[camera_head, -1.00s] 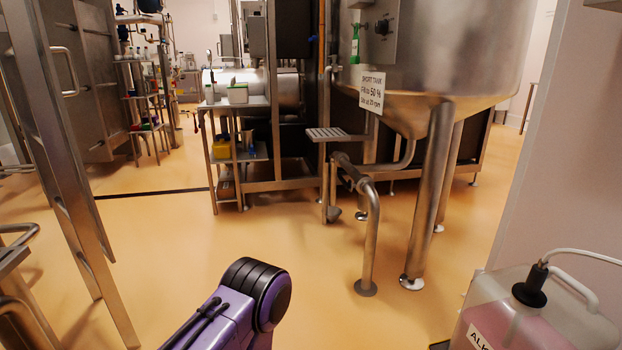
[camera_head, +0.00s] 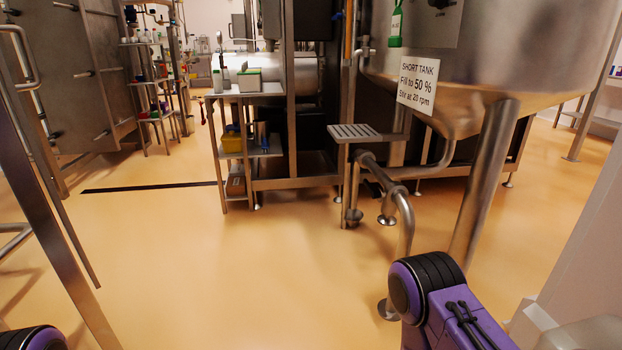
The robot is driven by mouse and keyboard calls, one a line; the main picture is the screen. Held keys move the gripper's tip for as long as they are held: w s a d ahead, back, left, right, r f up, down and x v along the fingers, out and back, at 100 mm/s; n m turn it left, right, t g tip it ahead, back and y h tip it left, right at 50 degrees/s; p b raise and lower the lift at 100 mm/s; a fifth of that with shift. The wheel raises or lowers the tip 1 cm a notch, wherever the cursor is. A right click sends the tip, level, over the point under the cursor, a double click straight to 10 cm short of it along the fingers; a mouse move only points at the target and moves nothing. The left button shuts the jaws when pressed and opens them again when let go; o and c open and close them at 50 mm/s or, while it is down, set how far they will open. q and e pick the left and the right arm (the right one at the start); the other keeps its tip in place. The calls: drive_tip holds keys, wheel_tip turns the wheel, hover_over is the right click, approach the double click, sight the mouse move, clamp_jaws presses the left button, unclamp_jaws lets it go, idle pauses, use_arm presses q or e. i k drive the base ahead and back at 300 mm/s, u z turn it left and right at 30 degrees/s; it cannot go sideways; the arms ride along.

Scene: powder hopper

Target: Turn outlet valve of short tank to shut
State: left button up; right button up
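The short tank (camera_head: 530,50) is a large steel vessel at the upper right, cut off by the top edge. Its sign (camera_head: 417,85) reads "SHORT TANK, Fill to 50 %, Stir at 20 rpm". A steel pipe (camera_head: 445,158) curves away beneath its cone, partly hidden by a leg. I cannot clearly make out the outlet valve or its handle position. Neither gripper is in view.
A tank leg (camera_head: 484,180) is right of the railing. A steel side table (camera_head: 247,95) holds boxes. A steel frame (camera_head: 40,160) stands left. The middle floor is open.

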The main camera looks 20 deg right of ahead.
sight(374, 196)
drive_tip(key=u, duration=0.2)
drive_tip(key=i, duration=0.9)
drive_tip(key=z, duration=0.05)
